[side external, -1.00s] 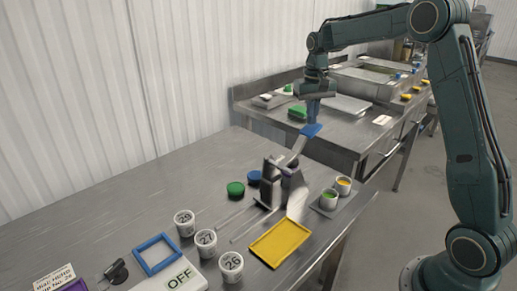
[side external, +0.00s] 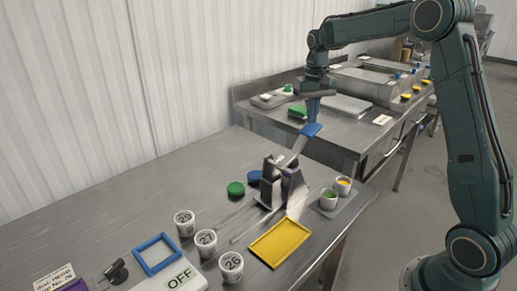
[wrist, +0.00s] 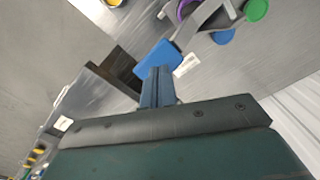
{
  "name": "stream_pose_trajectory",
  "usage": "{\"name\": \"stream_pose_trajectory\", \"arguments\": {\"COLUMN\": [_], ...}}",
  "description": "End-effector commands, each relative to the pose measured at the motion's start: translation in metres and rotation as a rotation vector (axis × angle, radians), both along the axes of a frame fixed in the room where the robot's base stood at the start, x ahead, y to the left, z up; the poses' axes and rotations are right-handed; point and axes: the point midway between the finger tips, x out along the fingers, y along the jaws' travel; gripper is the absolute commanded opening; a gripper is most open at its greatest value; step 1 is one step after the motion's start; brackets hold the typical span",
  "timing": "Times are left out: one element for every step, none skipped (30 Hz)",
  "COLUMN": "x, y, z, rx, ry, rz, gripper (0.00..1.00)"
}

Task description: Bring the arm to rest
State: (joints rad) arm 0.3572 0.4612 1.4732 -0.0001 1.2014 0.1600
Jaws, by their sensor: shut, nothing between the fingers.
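My gripper (side external: 313,112) is shut and empty. It points down just above the blue handle end (side external: 312,130) of a tool that leans in a dark grey stand (side external: 288,188) on the steel table. In the wrist view my gripper's fingers (wrist: 157,84) are together, right by the blue handle end (wrist: 158,60). I cannot tell whether they touch it.
On the table (side external: 130,190) stand several white numbered cups (side external: 206,243), a yellow tray (side external: 280,243), a blue frame (side external: 157,254), green (side external: 236,188) and blue (side external: 254,177) lids and two filled cups (side external: 329,198). A second bench (side external: 350,130) is behind.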

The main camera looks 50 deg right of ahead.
Motion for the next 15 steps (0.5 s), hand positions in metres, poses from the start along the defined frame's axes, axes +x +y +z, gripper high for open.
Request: {"name": "stream_pose_trajectory", "arguments": {"x": [-0.002,-0.003,-0.006,-0.008,-0.01,-0.014,-0.018,-0.022,-0.027,-0.031,-0.035,-0.042,-0.047,-0.052,-0.058], "y": [0.003,0.005,0.008,0.011,0.014,0.019,0.023,0.027,0.032,0.037,0.041,0.047,0.051,0.056,0.061], "z": [0.004,0.006,0.009,0.013,0.016,0.021,0.024,0.028,0.034,0.038,0.042,0.047,0.051,0.054,0.058], "rx": [-0.003,-0.004,-0.005,-0.008,-0.01,-0.013,-0.015,-0.017,-0.021,-0.024,-0.027,-0.031,-0.033,-0.036,-0.04], "ry": [-0.007,-0.011,-0.015,-0.021,-0.027,-0.034,-0.041,-0.048,-0.059,-0.068,-0.075,-0.087,-0.095,-0.103,-0.115], "rz": [0.006,0.01,0.016,0.022,0.028,0.038,0.046,0.053,0.065,0.074,0.083,0.096,0.105,0.114,0.128], "gripper": [0.0,0.0,0.0,0.0,0.0,0.0,0.0,0.0,0.0,0.0,0.0,0.0,0.0,0.0,0.0]}}
